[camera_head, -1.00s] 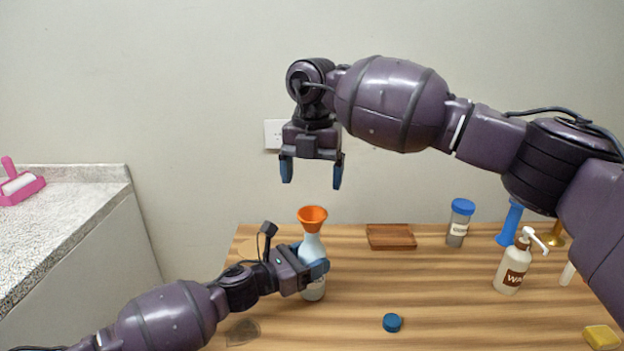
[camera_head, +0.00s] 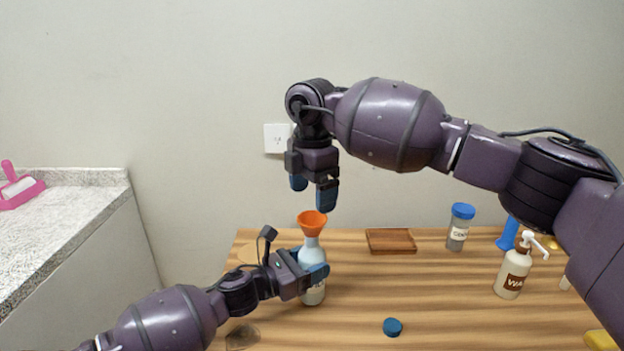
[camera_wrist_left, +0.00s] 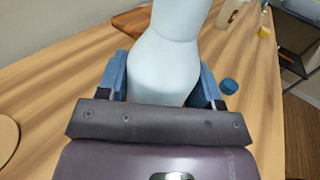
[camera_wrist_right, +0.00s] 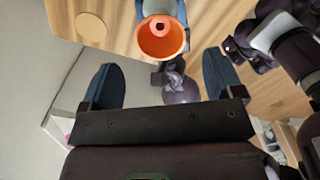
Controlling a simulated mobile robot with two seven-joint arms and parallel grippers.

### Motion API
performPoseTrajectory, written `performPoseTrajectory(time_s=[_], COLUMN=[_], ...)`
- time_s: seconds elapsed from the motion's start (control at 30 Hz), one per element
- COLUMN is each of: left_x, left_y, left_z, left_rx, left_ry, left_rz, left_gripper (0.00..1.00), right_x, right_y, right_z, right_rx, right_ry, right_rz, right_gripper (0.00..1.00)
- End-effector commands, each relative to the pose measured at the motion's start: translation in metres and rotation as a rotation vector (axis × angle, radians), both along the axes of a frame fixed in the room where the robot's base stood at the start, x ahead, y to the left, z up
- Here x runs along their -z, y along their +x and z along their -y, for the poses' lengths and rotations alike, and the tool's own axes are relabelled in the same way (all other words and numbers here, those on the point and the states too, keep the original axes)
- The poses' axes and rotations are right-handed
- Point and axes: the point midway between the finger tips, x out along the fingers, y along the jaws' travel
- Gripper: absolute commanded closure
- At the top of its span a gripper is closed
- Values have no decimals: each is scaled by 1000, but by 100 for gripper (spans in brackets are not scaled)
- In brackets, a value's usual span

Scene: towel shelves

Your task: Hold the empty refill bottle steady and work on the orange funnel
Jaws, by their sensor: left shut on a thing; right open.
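The pale refill bottle (camera_head: 312,262) stands upright on the wooden table. The orange funnel (camera_head: 312,222) sits in its mouth, wide end up. My left gripper (camera_head: 314,275) is shut on the bottle's body; in the left wrist view the bottle (camera_wrist_left: 165,70) fills the space between the blue fingers. My right gripper (camera_head: 314,196) is open and empty, just above the funnel and pointing down. In the right wrist view the funnel (camera_wrist_right: 162,38) shows beyond the fingertips, between them, with its hole visible.
A blue cap (camera_head: 392,327) lies in front. A wooden tray (camera_head: 391,241), a blue-lidded jar (camera_head: 458,228) and a white pump bottle (camera_head: 513,270) stand to the right. A yellow sponge (camera_head: 600,341) is at the front right. My right arm spans above the table's right side.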

Motion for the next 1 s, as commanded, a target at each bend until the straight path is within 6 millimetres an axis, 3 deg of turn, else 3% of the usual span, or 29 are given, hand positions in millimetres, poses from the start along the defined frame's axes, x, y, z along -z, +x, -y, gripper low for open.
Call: performPoseTrajectory(time_s=[0.5, 0.7, 1.0], left_x=[0, 0, 0], left_y=[0, 0, 0], left_z=[0, 0, 0], left_rx=[0, 0, 0], left_ry=[0, 0, 0], left_rz=[0, 0, 0], left_gripper=[63, 63, 63], right_x=[79, 92, 95], right_y=[0, 0, 0], right_z=[0, 0, 0], right_rx=[-1, -2, -2], right_ry=[1, 0, 0], right_rz=[-3, -1, 0], right_gripper=[14, 14, 14])
